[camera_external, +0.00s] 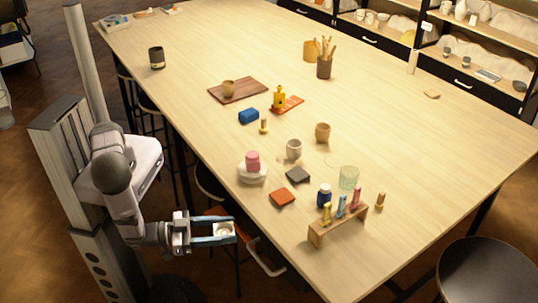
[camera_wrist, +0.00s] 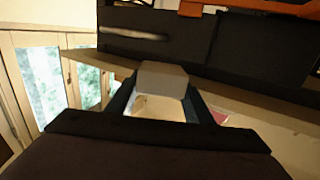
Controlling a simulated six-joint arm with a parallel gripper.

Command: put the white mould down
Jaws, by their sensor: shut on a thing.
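The white mould (camera_external: 224,230) is a small pale block between the two fingers of my gripper (camera_external: 232,230). My gripper is shut on it and holds it beside the near left edge of the wooden table (camera_external: 300,90) in the external view. How high it is above or below the tabletop I cannot tell. In the wrist view the mould (camera_wrist: 162,76) shows pale grey between the dark fingers of my gripper (camera_wrist: 160,100). Its lower part looks cream, and the fingers hide its sides.
Near this edge stand a pink jar (camera_external: 253,160) on a white dish (camera_external: 252,176), an orange tile (camera_external: 282,198), a dark grey tile (camera_external: 298,175), a blue jar (camera_external: 324,195) and a wooden rack (camera_external: 338,230) of coloured sticks. The table's right side is mostly clear. A dark stool (camera_external: 488,275) stands at right.

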